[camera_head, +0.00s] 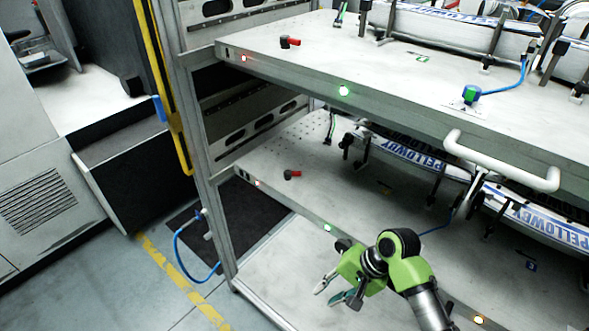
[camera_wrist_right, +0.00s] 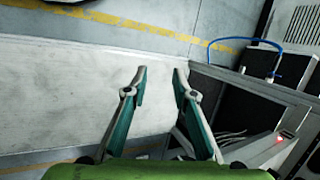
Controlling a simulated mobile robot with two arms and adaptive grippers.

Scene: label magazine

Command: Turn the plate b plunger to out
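Two small plungers with red handles and black bodies show in the head view. One plunger (camera_head: 290,42) is on the upper plate (camera_head: 310,70) near its left end; the other plunger (camera_head: 292,175) is on the lower plate (camera_head: 290,205). I cannot tell from lettering which plate is b. My right gripper (camera_head: 326,296) is in front of and below the lower plate's front edge, apart from both plungers. Its fingers are parted and empty, as they also are in the right wrist view (camera_wrist_right: 162,72). My left gripper is not in view.
The frame post (camera_head: 207,200) stands left of the plates. A white handle (camera_head: 500,165) sticks out from the upper plate's front edge. Label packs (camera_head: 540,222) and black clamps stand on the plates.

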